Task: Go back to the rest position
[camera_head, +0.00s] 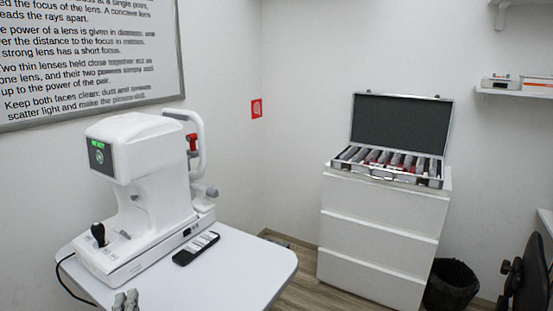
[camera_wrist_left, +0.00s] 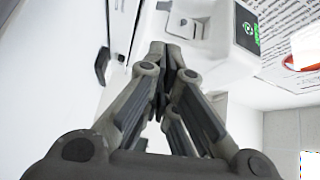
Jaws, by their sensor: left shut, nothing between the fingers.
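My left gripper (camera_head: 126,300) shows at the bottom edge of the head view, low in front of the white table (camera_head: 250,268). In the left wrist view its fingers (camera_wrist_left: 172,52) come together at the tips, shut with nothing between them. The white eye-test machine (camera_head: 140,190) stands on the table, with a lit green screen and a black joystick. It also shows beyond the fingers in the left wrist view (camera_wrist_left: 215,60). My right gripper is in neither view.
A black remote (camera_head: 196,248) lies on the table beside the machine. An open lens case (camera_head: 400,125) sits on a white drawer cabinet (camera_head: 375,240). A black bin (camera_head: 452,285) stands at right. A text board (camera_head: 80,60) hangs on the left wall.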

